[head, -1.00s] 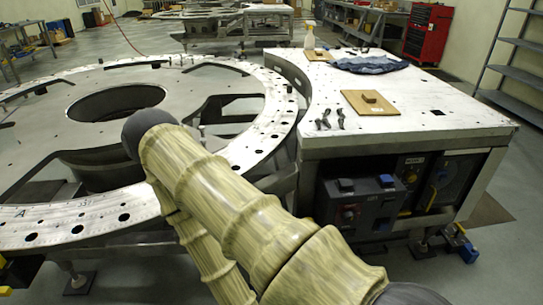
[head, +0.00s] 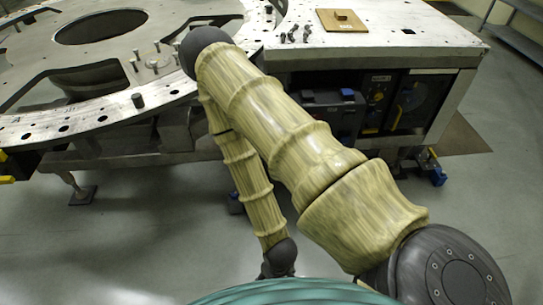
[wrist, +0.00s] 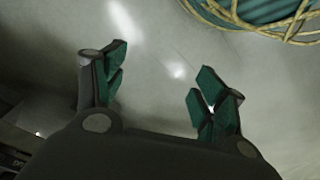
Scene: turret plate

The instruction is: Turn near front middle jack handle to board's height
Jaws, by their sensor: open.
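My gripper (wrist: 160,88) is open and empty in the wrist view, its green-padded fingers apart over grey floor. In the head view the dark end of my arm (head: 278,262) hangs low in front of the table, and its fingers do not show. A blue and yellow jack (head: 437,168) stands on the floor under the bench's right corner. A small dark bluish part (head: 236,203), partly hidden by my arm, is low near the middle; I cannot tell whether it is the middle jack. No jack handle shows clearly. A wooden board (head: 342,20) lies on the bench top.
The round plate (head: 40,128) fills the left, with a leg and foot (head: 83,195) below it. Yellow parts (head: 6,178) show at the left edge. Dark equipment boxes (head: 330,110) sit under the bench (head: 400,42). The floor (head: 140,245) in front is clear.

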